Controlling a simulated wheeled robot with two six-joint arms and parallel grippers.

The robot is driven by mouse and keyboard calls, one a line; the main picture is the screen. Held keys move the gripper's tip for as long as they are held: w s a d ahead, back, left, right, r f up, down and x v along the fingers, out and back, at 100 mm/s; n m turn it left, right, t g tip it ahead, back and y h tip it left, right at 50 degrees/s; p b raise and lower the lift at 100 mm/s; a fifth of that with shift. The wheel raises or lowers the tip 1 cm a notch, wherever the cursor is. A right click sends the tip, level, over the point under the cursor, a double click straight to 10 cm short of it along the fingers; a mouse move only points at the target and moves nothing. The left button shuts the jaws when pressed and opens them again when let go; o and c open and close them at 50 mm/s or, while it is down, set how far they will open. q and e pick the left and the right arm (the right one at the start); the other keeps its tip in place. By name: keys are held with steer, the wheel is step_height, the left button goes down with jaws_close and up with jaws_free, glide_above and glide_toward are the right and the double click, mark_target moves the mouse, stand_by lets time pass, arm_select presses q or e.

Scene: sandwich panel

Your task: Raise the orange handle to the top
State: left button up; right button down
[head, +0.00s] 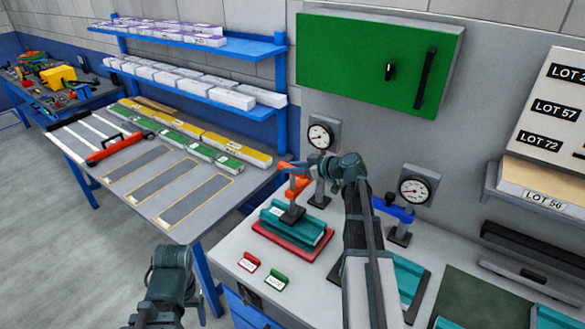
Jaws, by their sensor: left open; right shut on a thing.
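The orange handle (296,186) belongs to a small clamp or press at the left of the white bench. Its dark foot stands over a teal block (284,230) on a red plate (268,238). My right gripper (312,165) reaches up from the bottom and is shut on the upper part of the orange handle, hiding some of it. My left gripper (158,318) is low at the bottom edge, open and away from the handle; its fingers are partly cut off by the frame.
A blue-handled clamp (400,212) stands to the right of my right arm. A green cabinet (378,60) hangs above. Red and green tags (276,279) lie at the front of the bench. A grey table (190,205) is at left.

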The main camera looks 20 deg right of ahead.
stand_by(0.5)
step_height(320, 180, up, 5)
steer(key=p, duration=0.4)
steer(key=shift+p, duration=0.4)
steer(key=shift+w+f, duration=0.15)
steer(key=shift+f, duration=0.05)
steer(key=c, duration=0.6)
jaws_free()
steer(key=shift+r, duration=0.1)
steer(key=shift+c, duration=0.2)
steer(key=p+v, duration=0.5)
steer(key=v, duration=0.9)
